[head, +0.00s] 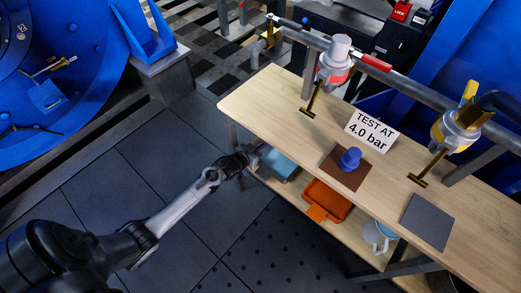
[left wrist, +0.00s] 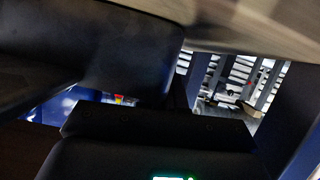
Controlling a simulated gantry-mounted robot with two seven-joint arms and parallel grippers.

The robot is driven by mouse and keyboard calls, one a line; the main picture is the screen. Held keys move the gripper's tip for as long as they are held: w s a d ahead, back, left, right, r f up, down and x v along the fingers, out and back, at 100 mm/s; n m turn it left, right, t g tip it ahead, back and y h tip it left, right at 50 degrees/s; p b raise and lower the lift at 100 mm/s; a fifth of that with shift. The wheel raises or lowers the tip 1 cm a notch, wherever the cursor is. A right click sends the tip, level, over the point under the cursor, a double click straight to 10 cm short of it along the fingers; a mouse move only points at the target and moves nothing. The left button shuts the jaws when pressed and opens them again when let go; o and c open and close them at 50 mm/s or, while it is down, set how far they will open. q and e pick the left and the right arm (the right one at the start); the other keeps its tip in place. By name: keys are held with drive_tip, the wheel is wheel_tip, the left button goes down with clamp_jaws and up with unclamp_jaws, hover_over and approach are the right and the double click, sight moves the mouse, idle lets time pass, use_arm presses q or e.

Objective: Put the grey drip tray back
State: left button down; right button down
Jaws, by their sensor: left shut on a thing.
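Whether the tray rests fully on the shelf I cannot tell. The left wrist view is mostly filled by dark shapes close to the camera, and the tray is not clear there. My right gripper is not in view.
An orange tray (head: 327,201) and a light mug (head: 378,236) are on the lower shelf (head: 298,206). The bench top (head: 262,97) overhangs the shelf. On it are a blue knob-shaped part (head: 350,158) on a brown mat, a grey mat (head: 427,222) and a sign (head: 371,130).

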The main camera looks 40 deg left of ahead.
use_arm(q)
drive_tip(key=shift+r, duration=0.15)
drive_tip(key=shift+w, duration=0.1)
drive_tip(key=c, duration=1.3)
unclamp_jaws()
drive_tip(key=shift+f, duration=0.2)
drive_tip(key=shift+o, duration=0.2)
